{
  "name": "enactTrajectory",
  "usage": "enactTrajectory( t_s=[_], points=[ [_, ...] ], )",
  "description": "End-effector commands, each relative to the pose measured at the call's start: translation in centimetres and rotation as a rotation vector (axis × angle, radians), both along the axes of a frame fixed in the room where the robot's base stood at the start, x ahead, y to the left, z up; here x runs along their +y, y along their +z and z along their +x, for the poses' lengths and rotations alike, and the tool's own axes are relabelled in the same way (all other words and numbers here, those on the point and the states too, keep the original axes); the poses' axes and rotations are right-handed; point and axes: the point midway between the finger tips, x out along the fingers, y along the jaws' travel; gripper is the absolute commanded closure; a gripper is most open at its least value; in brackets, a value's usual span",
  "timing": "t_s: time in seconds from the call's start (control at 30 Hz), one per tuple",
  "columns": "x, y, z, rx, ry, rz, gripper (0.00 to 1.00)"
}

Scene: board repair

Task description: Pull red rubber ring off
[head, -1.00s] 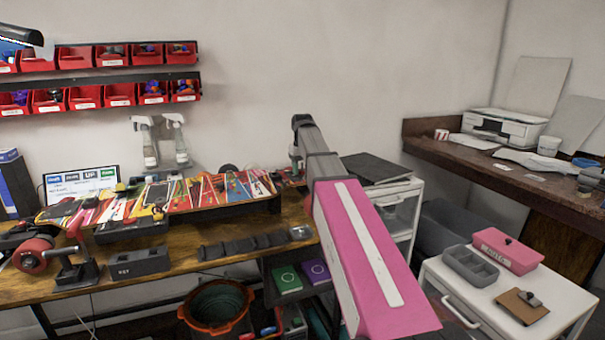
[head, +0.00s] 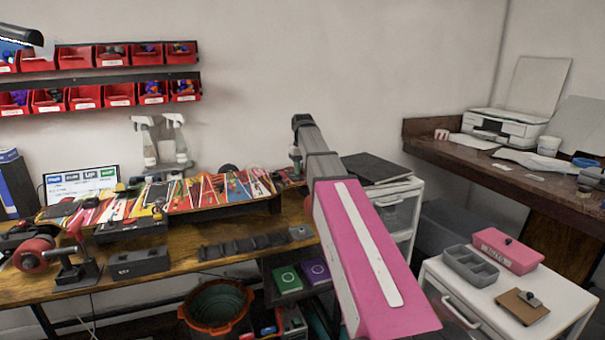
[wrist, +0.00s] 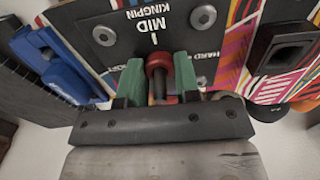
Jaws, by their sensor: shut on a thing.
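In the wrist view, the red rubber ring (wrist: 158,63) sits around a dark pin (wrist: 159,88) at the lower edge of a black plate (wrist: 120,38) marked "MID KINGPIN". My gripper (wrist: 158,75) has its two green fingers on either side of the ring, shut on it. The ring is still around the pin, by its upper end in the picture. The plate lies on a brightly striped board (wrist: 240,45). In the head view the board (head: 205,192) lies on the wooden bench; my arm hides the gripper and the ring there.
A blue part (wrist: 58,68) is at the left of the wrist view, and a black block (wrist: 283,45) at the right. In the head view, red bins (head: 120,94) hang above the bench, two spray bottles (head: 147,145) stand behind the board, and a white cart (head: 500,300) is at right.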

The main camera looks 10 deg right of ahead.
Motion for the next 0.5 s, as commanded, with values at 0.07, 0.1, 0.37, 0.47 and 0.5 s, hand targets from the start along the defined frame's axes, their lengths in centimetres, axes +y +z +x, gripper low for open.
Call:
enactTrajectory(
  t_s=[0.07,0.1,0.37,0.47,0.5],
  points=[
    [0.0,0.1,0.0,0.000,0.000,0.000,0.87],
    [0.0,0.2,0.0,0.000,0.000,0.000,0.87],
    [0.0,1.3,0.1,-0.001,0.000,0.000,0.87],
    [0.0,1.8,0.1,-0.001,0.000,0.000,0.87],
    [0.0,1.9,0.1,-0.001,0.000,0.000,0.87]
  ],
)
